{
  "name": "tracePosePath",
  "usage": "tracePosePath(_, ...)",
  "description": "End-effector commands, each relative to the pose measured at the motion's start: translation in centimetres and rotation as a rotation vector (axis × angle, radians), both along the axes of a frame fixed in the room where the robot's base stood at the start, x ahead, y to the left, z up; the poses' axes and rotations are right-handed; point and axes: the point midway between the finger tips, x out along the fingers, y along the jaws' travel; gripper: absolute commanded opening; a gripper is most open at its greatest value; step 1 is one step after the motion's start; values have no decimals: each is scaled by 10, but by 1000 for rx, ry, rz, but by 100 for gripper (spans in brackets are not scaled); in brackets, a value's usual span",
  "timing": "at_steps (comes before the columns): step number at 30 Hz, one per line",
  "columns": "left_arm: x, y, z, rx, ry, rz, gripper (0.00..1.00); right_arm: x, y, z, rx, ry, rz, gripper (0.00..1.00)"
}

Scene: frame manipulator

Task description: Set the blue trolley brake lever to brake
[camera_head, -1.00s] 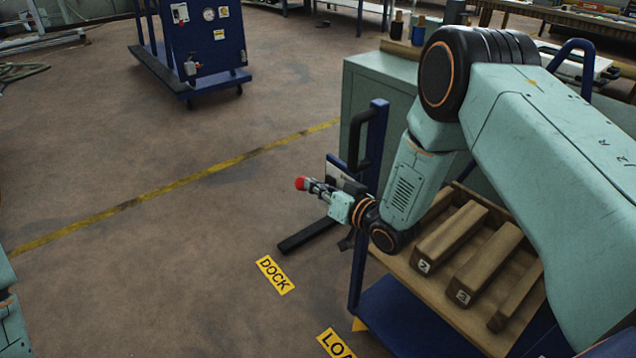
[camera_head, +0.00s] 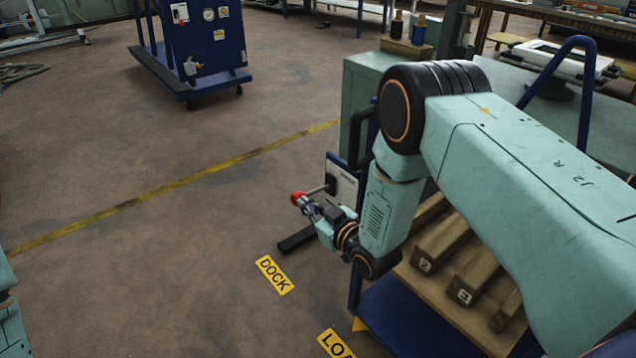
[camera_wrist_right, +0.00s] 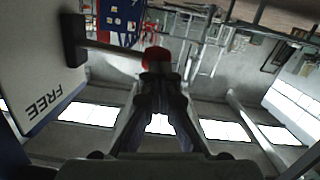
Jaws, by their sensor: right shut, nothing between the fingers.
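The brake lever is a grey rod with a red knob (camera_head: 298,198), standing out from a pale plate (camera_head: 342,184) on the blue trolley (camera_head: 405,318). In the right wrist view the red knob (camera_wrist_right: 157,58) is at the top middle, its rod running left to a dark pivot on the plate (camera_wrist_right: 40,70), which reads FREE near its lower edge. My right gripper (camera_head: 306,206) is shut and empty, its fingertips (camera_wrist_right: 162,82) right at the knob. I cannot tell whether they touch. My left gripper is out of view.
Wooden blocks (camera_head: 445,243) lie on the trolley's deck. A yellow DOCK label (camera_head: 275,275) marks the floor. A second blue trolley (camera_head: 195,55) stands far back left. A green cabinet (camera_head: 358,85) stands behind my right arm.

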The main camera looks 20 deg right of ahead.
Motion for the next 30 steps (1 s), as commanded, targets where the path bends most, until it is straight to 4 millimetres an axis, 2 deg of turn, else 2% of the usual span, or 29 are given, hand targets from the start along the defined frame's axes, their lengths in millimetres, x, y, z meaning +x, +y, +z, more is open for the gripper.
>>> tracePosePath(9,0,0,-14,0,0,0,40,0,2,-30,-251,-93,1,0)
tracePosePath(16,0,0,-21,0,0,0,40,1,-1,-43,-383,-144,0,0)
tracePosePath(19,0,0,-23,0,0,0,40,2,-2,-47,-400,-150,-1,0)
tracePosePath(30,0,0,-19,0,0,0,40,3,-1,-42,-396,-149,1,0)
